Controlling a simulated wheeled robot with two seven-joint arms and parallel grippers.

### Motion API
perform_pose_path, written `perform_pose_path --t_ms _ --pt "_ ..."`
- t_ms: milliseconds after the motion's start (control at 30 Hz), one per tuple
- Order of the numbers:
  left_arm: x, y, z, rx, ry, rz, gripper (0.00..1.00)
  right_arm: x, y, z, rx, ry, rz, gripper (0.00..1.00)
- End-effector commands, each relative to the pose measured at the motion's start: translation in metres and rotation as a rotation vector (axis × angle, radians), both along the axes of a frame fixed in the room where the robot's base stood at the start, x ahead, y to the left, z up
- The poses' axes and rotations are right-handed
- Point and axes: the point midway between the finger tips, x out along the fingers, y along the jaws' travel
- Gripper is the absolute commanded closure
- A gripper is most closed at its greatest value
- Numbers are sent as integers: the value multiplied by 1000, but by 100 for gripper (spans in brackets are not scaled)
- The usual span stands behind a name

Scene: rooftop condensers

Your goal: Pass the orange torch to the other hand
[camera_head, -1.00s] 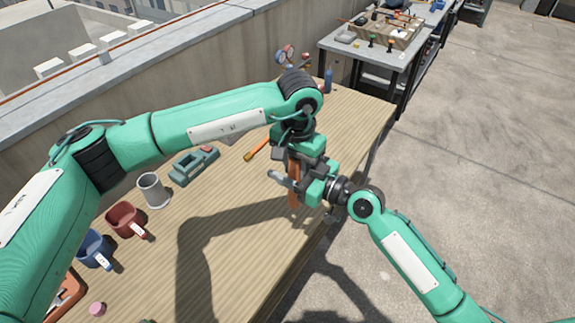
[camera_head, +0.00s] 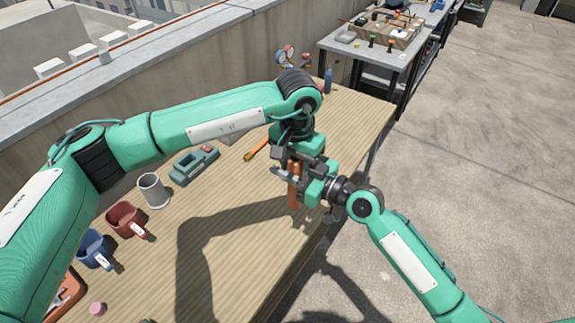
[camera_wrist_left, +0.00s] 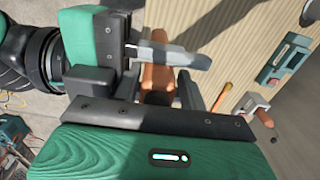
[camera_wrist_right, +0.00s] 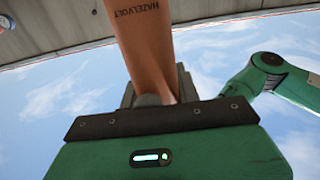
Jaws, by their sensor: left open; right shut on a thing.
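The orange torch (camera_head: 294,196) is upright above the table, near its front right edge. My right gripper (camera_head: 298,185) is shut on it. In the right wrist view the torch (camera_wrist_right: 147,40) rises from between the jaws, with dark lettering on its side. My left gripper (camera_head: 300,158) is open, just above the right one at the torch's upper part. In the left wrist view the torch (camera_wrist_left: 158,72) shows close by, partly covered by a grey finger. Whether the left fingers touch it is hidden.
The wooden table (camera_head: 240,235) holds a grey mug (camera_head: 153,190), a red mug (camera_head: 126,219), a blue mug (camera_head: 95,249), a green-grey tool (camera_head: 194,165) and an orange-handled thing (camera_head: 256,150). A blue bottle (camera_head: 328,80) and gauges (camera_head: 286,54) stand at the far end.

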Motion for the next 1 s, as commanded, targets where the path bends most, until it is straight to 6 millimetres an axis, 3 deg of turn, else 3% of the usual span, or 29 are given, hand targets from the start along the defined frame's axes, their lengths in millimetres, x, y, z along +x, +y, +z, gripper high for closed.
perform_pose_path --t_ms 467,1000 --pt "-6 -6 7 -8 7 -17 48 1 1 0 1 0 0 97" --pt "-2 -3 107 -5 0 -7 48 1 1 -1 0 1 0 97"
